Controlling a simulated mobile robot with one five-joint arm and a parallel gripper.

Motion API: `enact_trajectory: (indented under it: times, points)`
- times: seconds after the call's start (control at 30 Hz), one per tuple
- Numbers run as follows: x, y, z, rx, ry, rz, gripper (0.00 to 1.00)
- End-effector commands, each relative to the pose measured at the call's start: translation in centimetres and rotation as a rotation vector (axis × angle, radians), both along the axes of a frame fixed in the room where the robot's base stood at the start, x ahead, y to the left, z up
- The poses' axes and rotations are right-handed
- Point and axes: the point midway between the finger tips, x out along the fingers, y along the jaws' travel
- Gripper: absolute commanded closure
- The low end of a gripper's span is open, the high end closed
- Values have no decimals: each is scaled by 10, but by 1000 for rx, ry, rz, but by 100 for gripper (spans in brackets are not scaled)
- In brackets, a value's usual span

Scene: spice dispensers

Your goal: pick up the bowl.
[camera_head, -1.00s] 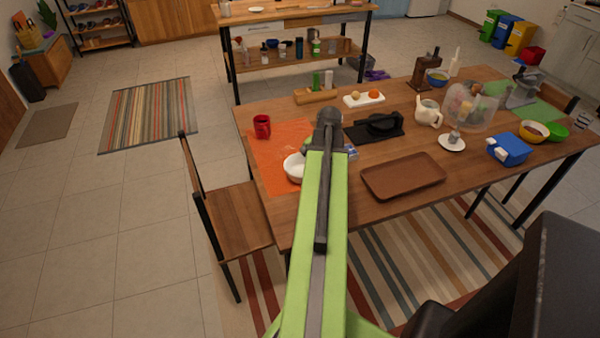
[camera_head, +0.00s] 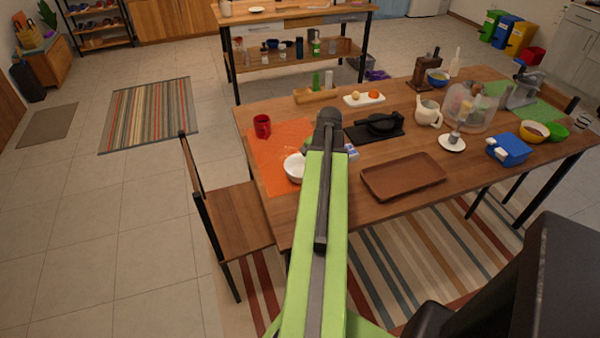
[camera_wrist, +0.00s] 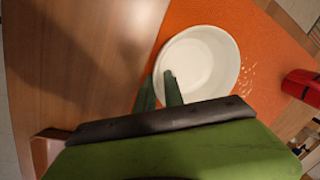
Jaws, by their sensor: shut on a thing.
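The white bowl (camera_head: 293,168) is at the orange mat (camera_head: 262,160) near the left end of the wooden table, partly hidden by my arm in the head view. In the wrist view the round white bowl (camera_wrist: 205,62) is upright and empty, over the orange mat. My gripper (camera_wrist: 159,84) is at the bowl's near left rim, one finger inside the bowl and one outside, shut on the rim. In the head view my fingers are hidden behind my arm. I cannot tell whether the bowl touches the mat.
A red mug (camera_head: 262,126) stands on the mat behind the bowl. A brown tray (camera_head: 403,177) and a black pan-like item (camera_head: 380,124) on a dark mat lie to the right. A wooden chair (camera_head: 233,222) stands at the table's left edge.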

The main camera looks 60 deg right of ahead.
Motion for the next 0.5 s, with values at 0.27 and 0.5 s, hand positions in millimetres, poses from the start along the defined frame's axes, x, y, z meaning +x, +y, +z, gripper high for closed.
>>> enact_trajectory:
  times: [0.27, 0.5]
  points:
    - [-1, 1, 0, 2, 2, 1, 100]
    - [0, 1, 14, 1, 2, 1, 100]
